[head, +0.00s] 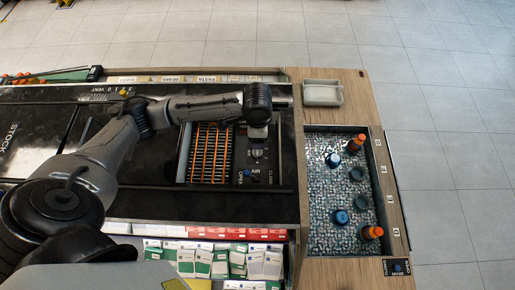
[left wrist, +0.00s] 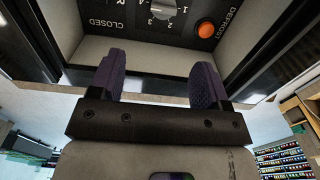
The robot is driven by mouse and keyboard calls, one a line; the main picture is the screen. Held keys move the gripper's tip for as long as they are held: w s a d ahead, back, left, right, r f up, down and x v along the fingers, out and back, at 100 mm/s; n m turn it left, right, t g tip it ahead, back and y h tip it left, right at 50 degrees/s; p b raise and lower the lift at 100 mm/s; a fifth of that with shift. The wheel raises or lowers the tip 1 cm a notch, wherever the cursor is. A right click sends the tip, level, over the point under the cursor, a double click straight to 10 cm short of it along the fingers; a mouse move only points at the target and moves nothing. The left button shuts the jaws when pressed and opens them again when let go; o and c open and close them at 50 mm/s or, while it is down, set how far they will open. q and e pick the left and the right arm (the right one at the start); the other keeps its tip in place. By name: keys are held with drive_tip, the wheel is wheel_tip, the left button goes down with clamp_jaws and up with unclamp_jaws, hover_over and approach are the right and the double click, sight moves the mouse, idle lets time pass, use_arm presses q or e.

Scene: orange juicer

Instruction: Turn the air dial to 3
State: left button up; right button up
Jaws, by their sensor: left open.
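A dark control panel is inside the open bay; in the left wrist view it carries a grey round dial (left wrist: 164,8) ringed by numbers, cut off by the top edge. The numbers 2, 3 and 4 read near it, with CLOSED to its left; its pointer setting is unclear. In the head view the panel (head: 264,178) shows the words OPEN and AIR beside a small blue spot (head: 247,173). My left gripper (head: 257,152) hangs over the panel. Its two purple fingers (left wrist: 158,78) are apart and empty, with the dial beyond them, not between them. My right gripper is not in view.
An orange button (left wrist: 205,29) labelled DEFROST sits right of the dial. An orange-barred rack (head: 211,155) lies left of the panel. The bay has raised walls.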

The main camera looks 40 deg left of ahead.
sight(258, 152)
use_arm(q)
drive_tip(key=f, duration=0.4)
drive_tip(key=f+p, duration=0.1)
drive_tip(key=f, duration=0.8)
drive_tip(key=shift+w+a+f+p, duration=0.1)
drive_tip(key=shift+a+f+p, duration=0.2)
drive_tip(key=shift+p, duration=0.1)
